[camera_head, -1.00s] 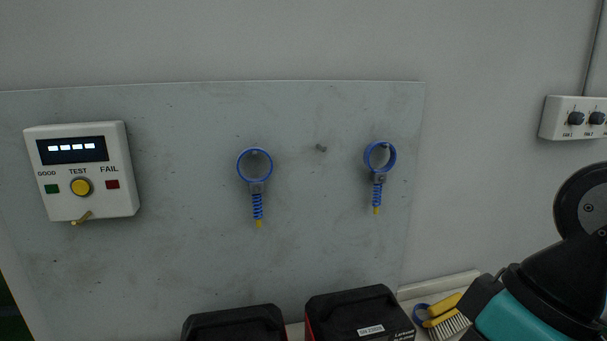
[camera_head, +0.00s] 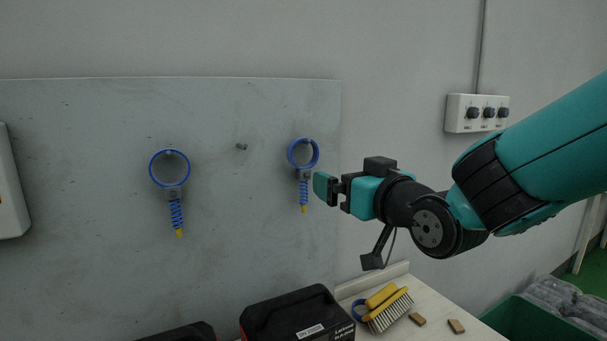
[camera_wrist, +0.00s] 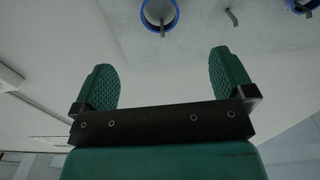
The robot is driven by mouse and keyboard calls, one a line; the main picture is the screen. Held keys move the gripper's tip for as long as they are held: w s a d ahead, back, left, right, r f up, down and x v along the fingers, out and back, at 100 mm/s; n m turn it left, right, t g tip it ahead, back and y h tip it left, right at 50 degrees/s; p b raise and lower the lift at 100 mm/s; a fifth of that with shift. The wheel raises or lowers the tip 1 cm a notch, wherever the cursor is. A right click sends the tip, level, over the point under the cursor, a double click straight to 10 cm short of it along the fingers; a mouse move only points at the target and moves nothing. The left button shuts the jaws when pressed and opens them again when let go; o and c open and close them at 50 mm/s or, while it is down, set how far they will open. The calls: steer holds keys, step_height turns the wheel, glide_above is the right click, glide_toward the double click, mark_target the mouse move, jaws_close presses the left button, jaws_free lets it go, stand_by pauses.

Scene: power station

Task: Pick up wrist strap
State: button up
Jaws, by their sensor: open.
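Two blue wrist straps hang from pegs on the grey wall panel (camera_head: 80,270): a left strap (camera_head: 169,152) and a right strap (camera_head: 304,185), each a ring with a coiled cord and yellow end. A bare peg (camera_head: 241,146) sits between them. My gripper (camera_head: 330,188) is open and empty, just right of the right strap's cord and apparently apart from it. In the wrist view, a blue ring on a peg (camera_wrist: 144,20) lies beyond the gap between my open fingers (camera_wrist: 160,65). Another blue ring (camera_wrist: 290,7) is cut off at top right.
Black cases (camera_head: 290,318) stand below the panel. A switch box (camera_head: 477,113) is on the wall, and a green bin (camera_head: 535,322) is at lower right.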

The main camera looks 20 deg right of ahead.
steer(key=w+p, duration=0.2)
steer(key=p, duration=1.4)
glide_toward(298, 157)
steer(key=w, duration=0.2)
steer(key=w+p, duration=0.3)
steer(key=w+a+p, duration=0.1)
steer(key=shift+w+a+r, duration=0.1)
steer(key=shift+w+r, duration=0.05)
steer(key=shift+r, duration=0.1)
steer(key=shift+w+a+f+p, duration=0.1)
steer(key=shift+w+f+p, duration=0.15)
steer(key=shift+w+p, duration=0.35)
steer(key=c, duration=1)
